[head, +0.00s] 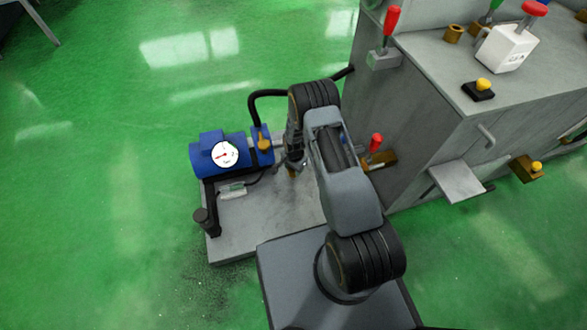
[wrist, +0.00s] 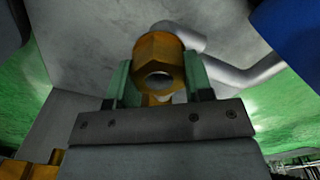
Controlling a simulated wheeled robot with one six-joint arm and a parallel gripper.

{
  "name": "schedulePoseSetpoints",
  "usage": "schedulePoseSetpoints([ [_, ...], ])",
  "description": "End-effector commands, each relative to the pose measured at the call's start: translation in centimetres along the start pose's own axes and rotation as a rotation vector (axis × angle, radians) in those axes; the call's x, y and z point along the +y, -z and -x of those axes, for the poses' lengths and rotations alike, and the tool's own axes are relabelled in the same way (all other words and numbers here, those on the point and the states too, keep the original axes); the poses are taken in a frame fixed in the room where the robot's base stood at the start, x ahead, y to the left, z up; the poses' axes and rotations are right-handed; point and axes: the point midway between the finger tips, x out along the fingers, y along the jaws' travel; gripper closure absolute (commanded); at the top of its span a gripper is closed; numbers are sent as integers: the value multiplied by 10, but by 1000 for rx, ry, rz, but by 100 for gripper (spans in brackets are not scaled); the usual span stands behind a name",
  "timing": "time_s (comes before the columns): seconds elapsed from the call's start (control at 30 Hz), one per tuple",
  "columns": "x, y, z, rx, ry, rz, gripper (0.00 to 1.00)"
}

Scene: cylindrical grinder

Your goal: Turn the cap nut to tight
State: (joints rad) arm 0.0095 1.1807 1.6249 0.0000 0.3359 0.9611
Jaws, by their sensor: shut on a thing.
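The cap nut (wrist: 157,50) is a brass hex piece with a round opening facing the wrist camera. It sits between the two green fingers of my gripper (wrist: 160,82), which is shut on it. A pale grey pipe (wrist: 222,72) shows behind the nut and bends away to the right. In the head view my gripper (head: 290,164) points down beside the blue pump, left of the grey machine. My arm partly hides that spot, and I cannot read the nut's turn position there.
The blue pump (head: 207,158) with a white round gauge (head: 224,154) stands on a grey base plate (head: 235,245). A black hose (head: 267,93) arches behind my gripper. A red-knobbed lever (head: 376,142) is close to the right of my arm. Green floor (head: 90,230) is clear at left.

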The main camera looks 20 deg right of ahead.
Motion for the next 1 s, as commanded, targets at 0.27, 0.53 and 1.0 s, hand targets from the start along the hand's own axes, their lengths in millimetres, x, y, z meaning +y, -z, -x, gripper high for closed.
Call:
schedulePoseSetpoints([
  [0.27, 1, 0, 0, 0, 0, -251, 77],
  [0.53, 2, 0, 0, 0, 0, -448, 77],
  [1.0, 2, -1, 0, 0, 0, -606, 77],
])
